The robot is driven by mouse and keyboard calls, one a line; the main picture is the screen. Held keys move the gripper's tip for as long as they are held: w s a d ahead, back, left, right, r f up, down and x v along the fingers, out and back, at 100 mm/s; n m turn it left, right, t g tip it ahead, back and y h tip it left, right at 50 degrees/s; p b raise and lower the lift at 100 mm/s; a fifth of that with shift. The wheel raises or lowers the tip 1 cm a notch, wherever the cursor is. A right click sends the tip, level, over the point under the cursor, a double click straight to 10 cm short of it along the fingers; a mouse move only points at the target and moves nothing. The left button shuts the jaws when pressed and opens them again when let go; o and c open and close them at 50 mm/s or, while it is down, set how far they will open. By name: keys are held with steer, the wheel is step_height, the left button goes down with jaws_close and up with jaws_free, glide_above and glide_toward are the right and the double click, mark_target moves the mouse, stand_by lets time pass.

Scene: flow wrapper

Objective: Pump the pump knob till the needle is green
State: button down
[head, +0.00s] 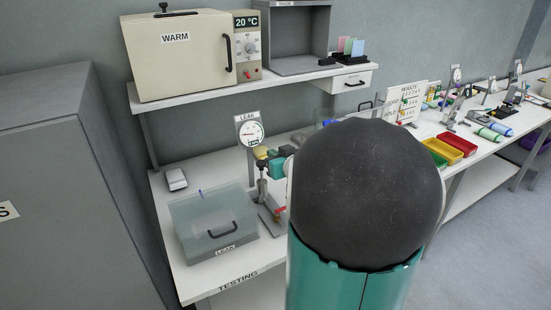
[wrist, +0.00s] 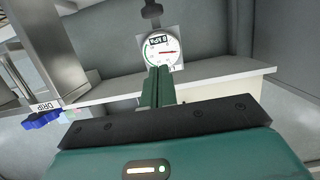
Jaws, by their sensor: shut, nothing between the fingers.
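The LEAK gauge (head: 250,131) stands upright on the testing bench, a white round dial with a red needle. The gauge dial also shows in the wrist view (wrist: 161,50), just beyond my fingertips. Its needle looks off to one side, and I cannot tell that it lies in green. My gripper (wrist: 158,72) is shut and empty, its fingers together in front of the dial. In the head view my arm covers much of the area right of the gauge.
A clear LEAK box (head: 212,226) with a dark handle stands on the bench left of the gauge stand. A WARM oven (head: 177,60) sits on the shelf above. Red and yellow bins (head: 452,147) are farther right. A grey cabinet (head: 50,200) stands at left.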

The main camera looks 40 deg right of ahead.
glide_above(261, 166)
step_height(261, 166, down, 2)
steer(key=shift+s+d+f, duration=0.1)
steer(key=shift+s+f, duration=0.1)
steer(key=shift+f, duration=0.4)
steer(key=shift+s+d+f, duration=0.1)
steer(key=shift+s+f, duration=0.1)
steer(key=shift+f, duration=0.4)
steer(key=shift+s+d+f, duration=0.1)
steer(key=shift+s+f, duration=0.1)
steer(key=shift+f, duration=0.4)
steer(key=shift+f, duration=2.6)
